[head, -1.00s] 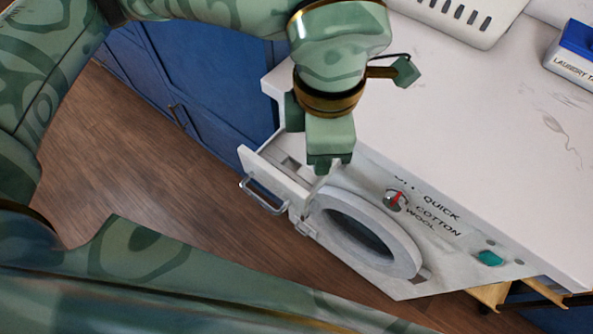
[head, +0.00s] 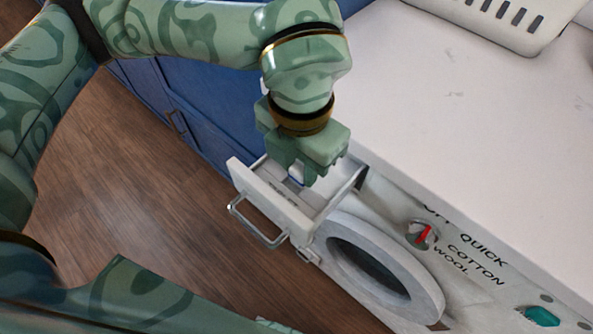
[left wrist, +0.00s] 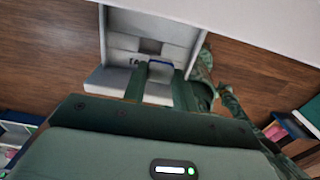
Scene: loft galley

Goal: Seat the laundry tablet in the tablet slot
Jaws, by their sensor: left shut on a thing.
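My left gripper (head: 297,172) is over the washer's open detergent drawer (head: 268,191), pointing down with its fingertips inside the drawer's outline. It is shut on the laundry tablet, a small white and blue piece (head: 296,180) mostly hidden by the fingers. In the left wrist view, the tablet's blue edge (left wrist: 160,65) shows between the fingers. Beyond it, a dark square recess (left wrist: 150,46) shows in the drawer's pale floor, with partly covered lettering beside it. I cannot tell whether the tablet touches the drawer. My right gripper is not clearly seen.
The drawer's front has a metal handle (head: 257,222). The round washer door (head: 384,269) and red-marked dial (head: 422,234) are to the right. The white countertop (head: 450,110) is mostly clear, with a slotted white container (head: 490,20) at the back. Blue cabinets (head: 205,100) stand behind the drawer.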

